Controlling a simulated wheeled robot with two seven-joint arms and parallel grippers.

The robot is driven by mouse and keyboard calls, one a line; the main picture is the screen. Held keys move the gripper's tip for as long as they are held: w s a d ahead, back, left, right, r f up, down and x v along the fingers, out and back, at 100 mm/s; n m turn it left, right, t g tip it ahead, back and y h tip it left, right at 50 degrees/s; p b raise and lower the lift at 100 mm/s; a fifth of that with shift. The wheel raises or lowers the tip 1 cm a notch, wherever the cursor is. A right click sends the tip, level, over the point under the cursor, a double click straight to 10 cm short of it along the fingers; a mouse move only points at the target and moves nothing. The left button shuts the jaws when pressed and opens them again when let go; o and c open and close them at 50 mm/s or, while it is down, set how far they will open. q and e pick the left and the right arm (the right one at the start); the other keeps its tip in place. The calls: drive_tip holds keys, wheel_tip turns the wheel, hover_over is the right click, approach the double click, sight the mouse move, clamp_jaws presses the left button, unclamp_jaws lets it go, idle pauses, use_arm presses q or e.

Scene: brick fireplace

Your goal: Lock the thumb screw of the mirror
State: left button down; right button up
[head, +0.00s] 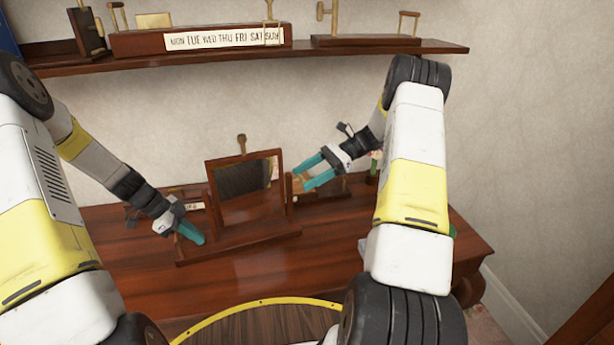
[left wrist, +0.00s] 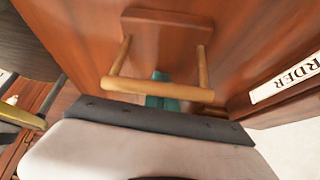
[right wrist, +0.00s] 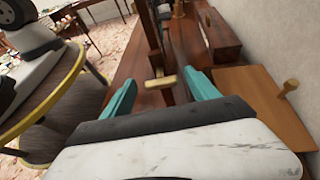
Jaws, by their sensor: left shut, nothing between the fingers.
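The mirror (head: 240,188) stands upright in a dark wooden stand on the desk in the head view. A pale brass-like thumb screw (right wrist: 160,82) sticks out at its side in the right wrist view. My right gripper (head: 303,179) is open at the mirror's right side. In the right wrist view its teal fingers lie on either side of the screw, apart from it. My left gripper (head: 201,240) is shut and empty, low at the mirror's left. Its teal fingers (left wrist: 165,103) are partly hidden behind a wooden bar handle in the left wrist view.
A wooden bar handle (left wrist: 158,91) and a lettered label (left wrist: 288,78) are close to my left gripper. A wooden board with a peg (right wrist: 289,88) lies right of my right gripper. A shelf (head: 330,50) with wooden pieces hangs above. The desk front (head: 290,268) is clear.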

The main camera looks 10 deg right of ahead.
use_arm(q)
drive_tip(key=shift+s+a+f, duration=0.1)
drive_tip(key=shift+f, duration=0.1)
use_arm(e)
drive_tip(key=v, duration=1.2)
use_arm(q)
drive_tip(key=shift+r, duration=3.15)
use_arm(e)
drive_tip(key=shift+w, duration=0.1)
use_arm(q)
drive_tip(key=shift+r, duration=0.1)
